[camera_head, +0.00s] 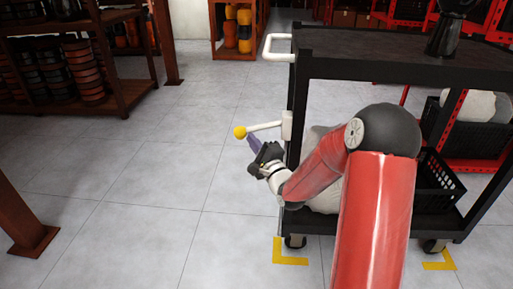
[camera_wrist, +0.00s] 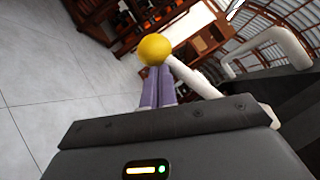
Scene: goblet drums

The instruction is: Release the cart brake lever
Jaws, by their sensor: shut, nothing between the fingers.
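The cart (camera_head: 390,62) is black with a white push handle (camera_head: 278,47) and stands on casters at the right. The brake lever (camera_head: 264,126) is a white rod with a yellow ball knob (camera_head: 240,132), sticking out left from a white mount on the cart post. My gripper (camera_head: 254,143) is just below the lever, its purple fingers pointing up towards the knob. In the wrist view the fingers (camera_wrist: 159,88) are together and empty, and the yellow knob (camera_wrist: 155,49) is right at their tips. Whether they touch it I cannot tell. The white rod (camera_wrist: 195,77) runs beside them.
Yellow floor marks (camera_head: 290,256) lie by the casters. Shelves with drums (camera_head: 85,68) stand at the left, and a brown post (camera_head: 22,222) nearer. The tiled floor between is clear.

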